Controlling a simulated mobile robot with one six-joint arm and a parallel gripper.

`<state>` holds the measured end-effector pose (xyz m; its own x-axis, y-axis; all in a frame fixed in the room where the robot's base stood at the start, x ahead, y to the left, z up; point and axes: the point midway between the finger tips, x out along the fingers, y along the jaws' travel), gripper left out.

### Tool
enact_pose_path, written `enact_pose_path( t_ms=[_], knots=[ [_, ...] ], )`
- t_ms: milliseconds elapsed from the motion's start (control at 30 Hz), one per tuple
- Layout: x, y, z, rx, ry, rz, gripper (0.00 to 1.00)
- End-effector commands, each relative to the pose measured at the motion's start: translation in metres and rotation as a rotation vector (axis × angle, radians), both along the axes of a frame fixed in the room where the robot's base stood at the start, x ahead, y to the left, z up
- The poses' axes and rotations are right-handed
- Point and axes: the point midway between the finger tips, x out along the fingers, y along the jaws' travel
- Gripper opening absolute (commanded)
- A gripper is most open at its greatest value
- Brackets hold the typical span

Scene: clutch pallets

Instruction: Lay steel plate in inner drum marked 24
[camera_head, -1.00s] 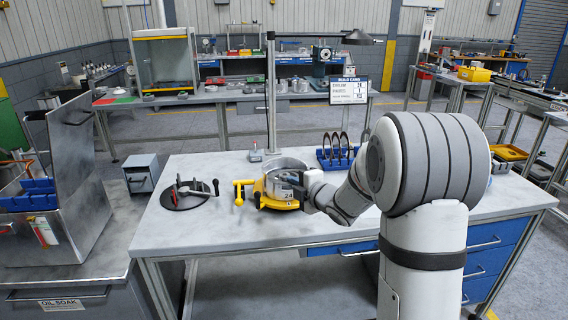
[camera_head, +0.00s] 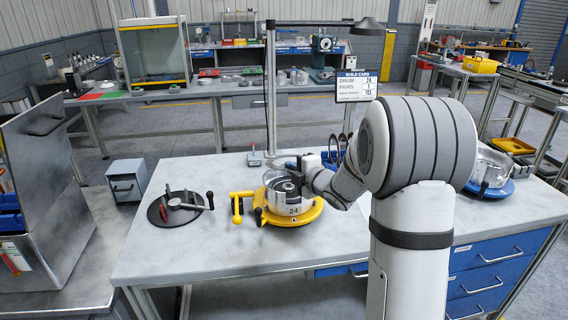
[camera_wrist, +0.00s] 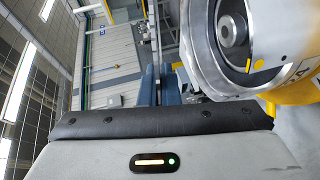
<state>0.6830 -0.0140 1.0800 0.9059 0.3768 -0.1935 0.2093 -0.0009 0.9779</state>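The drum marked 24 (camera_head: 292,203) is a silver open-topped cylinder on a yellow fixture (camera_head: 309,214) on the grey bench. Its open mouth, with a round hub and a dark ring inside, also shows at the upper right of the wrist view (camera_wrist: 197,35). Dark ring-shaped plates (camera_head: 335,147) stand upright in the rack behind my arm, partly hidden. I cannot tell which of them is steel. My gripper (camera_head: 302,172) is at the drum's back right edge, and its fingers are not clear. Whether it holds a plate cannot be seen.
A dark round base with handles (camera_head: 177,208) lies left of the drum. A yellow handle (camera_head: 238,208) sticks out of the fixture. A lamp post (camera_head: 271,95) and build card (camera_head: 352,86) stand behind. Another drum on a blue base (camera_head: 492,172) is at the right.

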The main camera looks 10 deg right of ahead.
Motion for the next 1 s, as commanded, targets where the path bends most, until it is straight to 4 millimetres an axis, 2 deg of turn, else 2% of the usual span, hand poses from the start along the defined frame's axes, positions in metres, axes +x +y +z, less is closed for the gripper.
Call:
enact_pose_path(
  t_ms=[267,1000],
  knots=[
    [0.000,0.009,-0.010,0.000,0.000,0.015,0.00],
    [0.000,0.015,-0.066,0.000,-0.002,0.024,0.00]
  ],
)
